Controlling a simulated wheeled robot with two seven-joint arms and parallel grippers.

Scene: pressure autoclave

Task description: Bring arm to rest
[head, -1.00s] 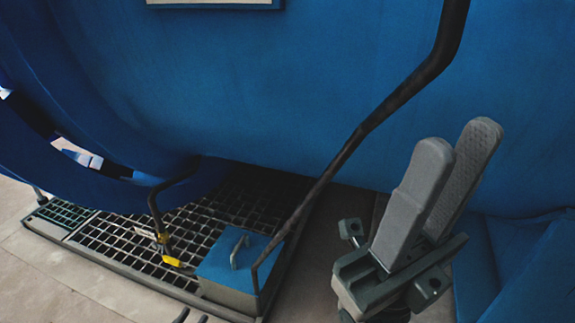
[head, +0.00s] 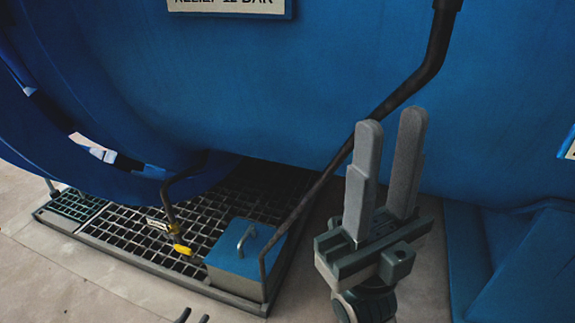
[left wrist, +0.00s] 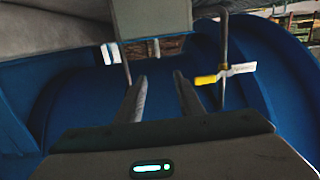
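My right gripper (head: 391,115) stands large at the right of the head view, fingers pointing up. Its two grey fingers are apart with nothing between them. A yellow-handled valve (head: 181,246) on a dark bent pipe hangs over the floor grating, apart from both grippers. A yellow handle (left wrist: 206,80) with a pale tag also shows right of the left fingers in the wrist view.
A blue-topped box (head: 238,258) with a metal handle stands on the black grating (head: 120,235). A dark pipe (head: 330,170) slants down to it, behind my right gripper. The large blue vessel (head: 250,90) fills the back. Pale floor (head: 80,285) is clear at lower left.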

